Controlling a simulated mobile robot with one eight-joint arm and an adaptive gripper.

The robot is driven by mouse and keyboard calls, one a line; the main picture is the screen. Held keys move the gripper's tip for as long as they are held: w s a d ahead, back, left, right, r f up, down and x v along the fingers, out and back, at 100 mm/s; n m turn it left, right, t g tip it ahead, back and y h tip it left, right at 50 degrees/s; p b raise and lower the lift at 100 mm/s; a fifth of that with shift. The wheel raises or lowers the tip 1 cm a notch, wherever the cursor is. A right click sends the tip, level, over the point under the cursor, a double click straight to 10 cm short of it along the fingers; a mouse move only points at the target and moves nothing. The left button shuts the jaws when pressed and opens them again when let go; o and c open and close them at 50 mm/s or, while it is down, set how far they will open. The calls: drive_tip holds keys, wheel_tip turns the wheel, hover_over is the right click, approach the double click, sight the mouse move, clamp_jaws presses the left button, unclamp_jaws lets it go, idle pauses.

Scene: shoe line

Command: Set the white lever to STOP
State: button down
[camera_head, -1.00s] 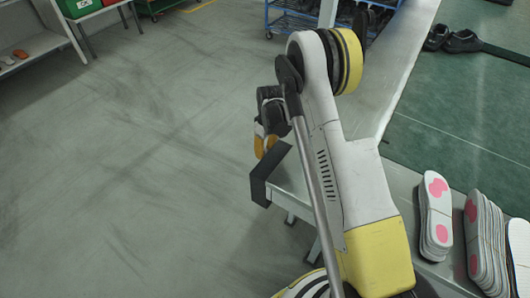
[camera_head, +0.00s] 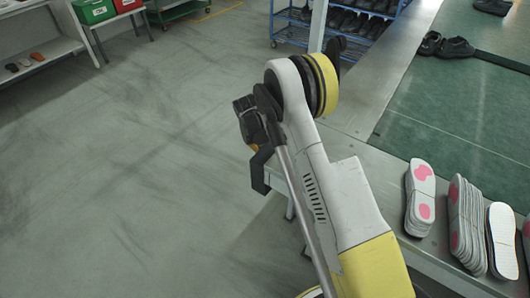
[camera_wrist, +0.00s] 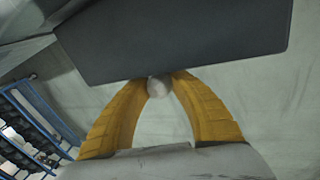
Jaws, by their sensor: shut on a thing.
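The white lever shows in the wrist view as a small round whitish knob (camera_wrist: 159,89) just below the edge of a dark grey panel (camera_wrist: 180,40). The yellow fingers of my gripper (camera_wrist: 159,78) arch in from both sides, and their tips are shut on the knob. In the head view, my gripper (camera_head: 254,148) is mostly hidden by my arm, next to the dark bracket (camera_head: 259,174) at the bench's left edge. The lever is hidden there. No STOP marking can be read in either view, so the lever's setting cannot be told.
Stacks of pink-marked insoles (camera_head: 420,200) lie on the grey bench at right. Black shoes (camera_head: 446,46) sit on the green belt (camera_head: 440,110). A blue shoe rack (camera_head: 340,22) stands at the back. A white shelf (camera_head: 40,55) is at far left. The floor left of the bench is clear.

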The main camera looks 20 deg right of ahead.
drive_tip(key=shift+s+a+r+t+h, duration=0.1)
drive_tip(key=shift+s+a+t+h, duration=0.2)
drive_tip(key=shift+t+h, duration=0.3)
drive_tip(key=shift+s+a+t+h, duration=0.15)
drive_tip(key=shift+a+t+h, duration=0.25)
drive_tip(key=shift+h, duration=0.3)
drive_tip(key=c, duration=1)
unclamp_jaws()
drive_tip(key=shift+s, duration=0.1)
drive_tip(key=shift+c, duration=0.2)
drive_tip(key=v, duration=1.2)
